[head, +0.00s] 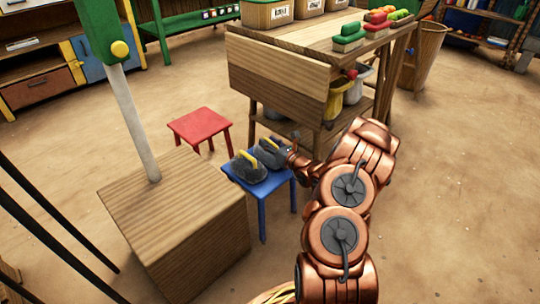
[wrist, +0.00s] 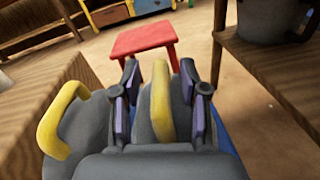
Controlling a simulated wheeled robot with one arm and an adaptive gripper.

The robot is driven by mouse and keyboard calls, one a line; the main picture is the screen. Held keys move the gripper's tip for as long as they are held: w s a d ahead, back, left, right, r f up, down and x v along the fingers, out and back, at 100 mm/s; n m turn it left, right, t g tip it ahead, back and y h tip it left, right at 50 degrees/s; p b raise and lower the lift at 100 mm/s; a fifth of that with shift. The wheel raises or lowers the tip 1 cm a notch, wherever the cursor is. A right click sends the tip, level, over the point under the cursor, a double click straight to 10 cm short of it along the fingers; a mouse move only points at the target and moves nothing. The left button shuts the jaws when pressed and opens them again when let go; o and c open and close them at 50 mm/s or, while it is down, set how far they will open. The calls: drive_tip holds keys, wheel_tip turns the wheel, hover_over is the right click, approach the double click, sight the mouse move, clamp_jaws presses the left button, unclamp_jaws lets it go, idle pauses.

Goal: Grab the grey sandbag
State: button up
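Two grey sandbags with yellow handles are at the small blue stool (head: 262,192). The left sandbag (head: 248,176) rests on the stool top; in the wrist view its yellow handle (wrist: 60,118) is at left. The right sandbag is partly hidden by my gripper (head: 277,152) in the head view. In the wrist view its yellow handle (wrist: 160,105) stands between the two fingers of my gripper (wrist: 160,98). The fingers are apart, one on each side, with grey showing between the handle and the pads. Whether the pads touch the bag's sides is unclear.
A wooden block (head: 180,225) with a pale post stands left of the stool. A red stool (head: 200,125) is behind. A wooden stall table (head: 300,60) with a lower shelf stands close behind and right. Open floor (head: 450,200) lies at right.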

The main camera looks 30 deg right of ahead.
clamp_jaws()
idle(0.4)
drive_tip(key=shift+r, duration=0.1)
